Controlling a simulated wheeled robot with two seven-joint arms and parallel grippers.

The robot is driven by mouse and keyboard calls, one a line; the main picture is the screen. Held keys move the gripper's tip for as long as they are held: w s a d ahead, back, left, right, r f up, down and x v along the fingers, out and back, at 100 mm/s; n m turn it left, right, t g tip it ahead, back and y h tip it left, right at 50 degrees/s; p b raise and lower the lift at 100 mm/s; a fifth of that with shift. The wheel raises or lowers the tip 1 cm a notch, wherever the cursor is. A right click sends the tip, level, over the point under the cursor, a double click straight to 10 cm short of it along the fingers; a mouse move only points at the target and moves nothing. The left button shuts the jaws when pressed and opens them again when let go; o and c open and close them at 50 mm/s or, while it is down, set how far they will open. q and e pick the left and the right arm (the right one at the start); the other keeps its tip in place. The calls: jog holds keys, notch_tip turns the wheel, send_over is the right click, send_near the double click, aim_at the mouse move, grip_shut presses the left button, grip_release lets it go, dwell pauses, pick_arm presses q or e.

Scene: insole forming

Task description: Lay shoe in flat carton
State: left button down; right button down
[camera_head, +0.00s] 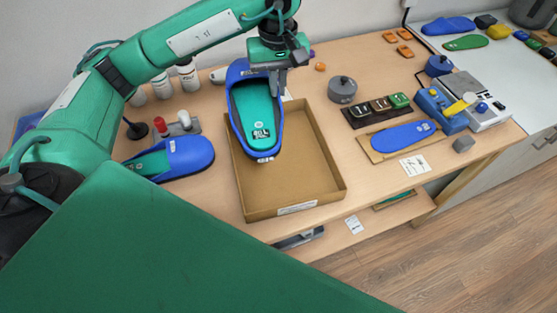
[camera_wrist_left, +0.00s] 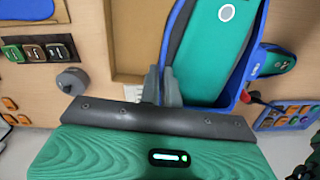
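A blue shoe with a teal insole (camera_head: 258,110) hangs over the back part of the open flat carton (camera_head: 330,188), toe toward the front, above its floor. Whether it touches the carton cannot be told. My left gripper (camera_head: 279,84) is at the shoe's heel end, with its fingers closed on the rim. In the left wrist view, the fingers (camera_wrist_left: 162,85) are close together at the edge of the shoe (camera_wrist_left: 215,50). A second blue shoe (camera_head: 188,155) lies on the table left of the carton. My right gripper is out of view.
Right of the carton are a grey round weight (camera_head: 342,90), a dark rack of coloured blocks (camera_head: 376,110), and a blue insole (camera_head: 403,135) on a board. A blue and white device (camera_head: 440,107) stands farther right. White bottles (camera_head: 187,76) stand at the back left.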

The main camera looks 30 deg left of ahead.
pick_arm(q)
jog(key=shift+s+a, duration=0.1)
jog(key=shift+s, duration=0.05)
jog(key=shift+s+n, duration=0.1)
jog(key=shift+n, duration=0.2)
notch_tip(320, 180, down, 19)
jog(key=p, duration=0.4)
jog(key=shift+a, duration=0.1)
jog(key=shift+f, duration=0.3)
jog(key=shift+f, duration=0.1)
jog(key=shift+f, duration=0.1)
jog(key=c, duration=1.6)
grip_release()
